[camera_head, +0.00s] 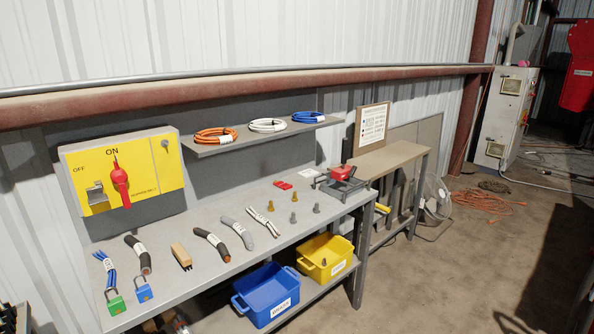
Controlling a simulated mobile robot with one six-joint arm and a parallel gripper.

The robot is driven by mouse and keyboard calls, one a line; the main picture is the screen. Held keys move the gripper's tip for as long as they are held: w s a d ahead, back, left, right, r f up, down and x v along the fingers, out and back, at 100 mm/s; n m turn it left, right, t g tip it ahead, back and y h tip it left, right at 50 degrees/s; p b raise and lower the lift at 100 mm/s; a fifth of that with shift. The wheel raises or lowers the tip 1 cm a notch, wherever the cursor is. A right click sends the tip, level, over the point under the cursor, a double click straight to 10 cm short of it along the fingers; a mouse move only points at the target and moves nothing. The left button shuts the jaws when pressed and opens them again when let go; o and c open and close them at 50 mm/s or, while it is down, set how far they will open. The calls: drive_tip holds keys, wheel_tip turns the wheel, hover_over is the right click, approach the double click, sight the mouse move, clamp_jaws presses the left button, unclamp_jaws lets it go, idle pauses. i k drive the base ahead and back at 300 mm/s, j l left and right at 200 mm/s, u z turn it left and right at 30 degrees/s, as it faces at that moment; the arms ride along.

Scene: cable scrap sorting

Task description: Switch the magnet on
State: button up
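A yellow switch panel (150,180) in a grey box stands at the back left of the bench, against the wall. It carries a red rotary handle (120,183). The handle is nearly upright, with its upper end towards the word ON and its lower end tilted slightly right. The word OFF is at the panel's upper left. A metal hasp (97,196) is on the panel, left of the handle. A red block (342,172) sits on a dark frame at the bench's right end; I cannot tell whether it is the magnet. My gripper is not in view.
A grey bench (190,290) holds several cable pieces, a wooden brush (181,256), a green padlock (115,303) and a blue padlock (143,291). A shelf (260,137) with cable coils is right of the panel. Blue (262,300) and yellow (322,262) bins sit below.

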sight(351, 173)
drive_tip(key=i+l+z, duration=0.1)
drive_tip(key=i, duration=0.8)
drive_tip(key=i+l, duration=0.25)
drive_tip(key=i, duration=0.7)
drive_tip(key=i+l+z, duration=0.15)
drive_tip(key=i, duration=0.75)
